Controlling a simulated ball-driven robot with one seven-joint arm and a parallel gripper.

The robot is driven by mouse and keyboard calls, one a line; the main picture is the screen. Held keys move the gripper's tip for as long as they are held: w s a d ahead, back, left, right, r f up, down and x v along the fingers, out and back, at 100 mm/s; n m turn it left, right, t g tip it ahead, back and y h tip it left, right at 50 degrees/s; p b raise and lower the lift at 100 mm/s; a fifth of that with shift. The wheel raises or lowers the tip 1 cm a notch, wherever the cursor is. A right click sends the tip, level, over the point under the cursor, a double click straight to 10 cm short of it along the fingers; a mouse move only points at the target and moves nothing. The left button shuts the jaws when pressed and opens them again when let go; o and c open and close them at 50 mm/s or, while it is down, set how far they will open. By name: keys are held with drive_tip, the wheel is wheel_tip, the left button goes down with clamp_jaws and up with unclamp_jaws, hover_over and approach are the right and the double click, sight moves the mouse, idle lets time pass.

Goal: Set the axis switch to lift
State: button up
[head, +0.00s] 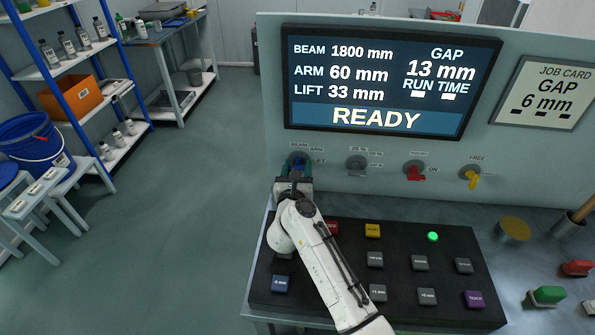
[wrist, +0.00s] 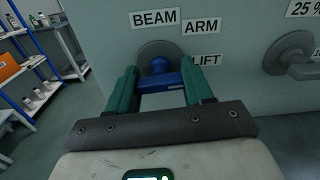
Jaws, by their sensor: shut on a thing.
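The axis switch (head: 298,160) is a blue handle on a round grey dial, at the left of the upright panel. In the wrist view the blue handle (wrist: 160,82) lies between the green fingers of my gripper (wrist: 160,80), which is shut on it. The labels BEAM (wrist: 155,18), ARM (wrist: 201,26) and LIFT (wrist: 207,60) run around the dial's top and right. The fingers hide part of the handle, so I cannot tell exactly which label it points to. In the head view my gripper (head: 293,184) covers the switch's lower part.
To the right on the panel are a grey knob (head: 356,164), a red switch (head: 416,172) and a yellow switch (head: 472,178). The screen (head: 390,80) reads READY, LIFT 33 mm and GAP 13 mm. A black button board (head: 400,280) lies below my arm.

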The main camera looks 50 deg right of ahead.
drive_tip(key=shift+f+m, duration=0.15)
drive_tip(key=shift+m, duration=0.45)
drive_tip(key=o, duration=1)
drive_tip(key=shift+o, duration=0.2)
drive_tip(key=b+v, duration=0.1)
drive_tip(key=v, duration=0.9)
drive_tip(key=shift+s+a, duration=0.3)
